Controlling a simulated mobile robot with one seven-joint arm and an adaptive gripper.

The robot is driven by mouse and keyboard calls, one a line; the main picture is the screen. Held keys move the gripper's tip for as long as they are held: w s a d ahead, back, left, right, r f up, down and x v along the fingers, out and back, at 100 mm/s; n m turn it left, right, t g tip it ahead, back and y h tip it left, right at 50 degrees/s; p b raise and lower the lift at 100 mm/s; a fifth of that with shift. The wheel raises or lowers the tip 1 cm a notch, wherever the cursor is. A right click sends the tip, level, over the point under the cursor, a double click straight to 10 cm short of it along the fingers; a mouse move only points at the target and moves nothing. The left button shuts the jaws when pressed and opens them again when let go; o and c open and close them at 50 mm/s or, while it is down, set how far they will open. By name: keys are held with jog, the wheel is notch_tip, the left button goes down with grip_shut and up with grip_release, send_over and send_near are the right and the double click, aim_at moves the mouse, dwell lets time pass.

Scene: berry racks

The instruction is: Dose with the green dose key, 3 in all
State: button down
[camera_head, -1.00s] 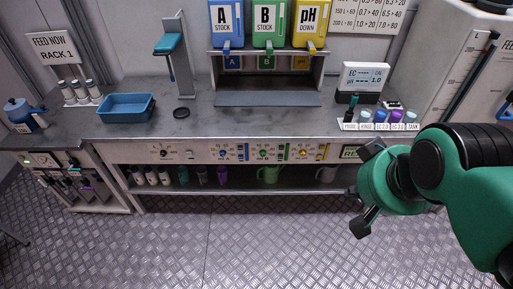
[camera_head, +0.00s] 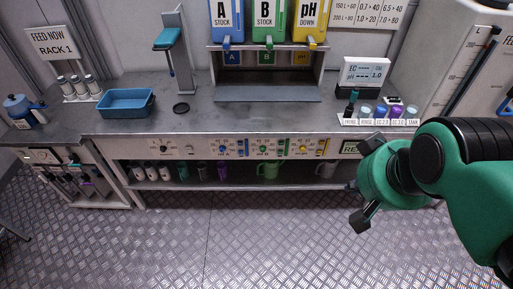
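The control panel (camera_head: 190,150) runs along the front of the bench below the worktop. The green dose key (camera_head: 264,150) sits in its middle, between a blue key (camera_head: 223,150) and a yellow key (camera_head: 304,149). The green B stock container (camera_head: 270,18) stands above it on the dispenser. My gripper (camera_head: 364,184) is at the right, in front of the bench, with its two dark fingers spread apart and nothing visible between them. It is well right of the green key and does not touch it. It partly covers a green-lit display (camera_head: 351,147) at the panel's right end.
On the worktop are a blue tray (camera_head: 127,103), an EC meter (camera_head: 364,72) and small labelled cups (camera_head: 381,113). The floor before the bench is clear.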

jog(key=shift+w, duration=0.1)
dwell(0.4)
jog(key=w+d+f+m+t+p, duration=0.1)
jog(key=w+f, duration=0.1)
jog(key=w, duration=0.8)
jog(key=w+d+f, duration=0.1)
jog(key=w, duration=1)
jog(key=w+f+t+p, duration=0.1)
jog(key=w+f, duration=1.2)
jog(key=w, duration=0.5)
jog(key=w+a+f+t, duration=0.1)
jog(key=w+f, duration=0.2)
jog(key=f, duration=0.2)
jog(key=w+a+f, duration=0.1)
jog(key=w+f, duration=0.2)
jog(key=f, duration=0.2)
jog(key=a+f+y+p, duration=0.1)
jog(key=a+f, duration=0.3)
jog(key=f, duration=1)
jog(key=a+f+m+y+p, duration=0.1)
jog(key=a+f+y, duration=0.2)
jog(key=f, duration=1.1)
jog(key=shift+a+t, duration=0.3)
jog(key=shift+a, duration=0.1)
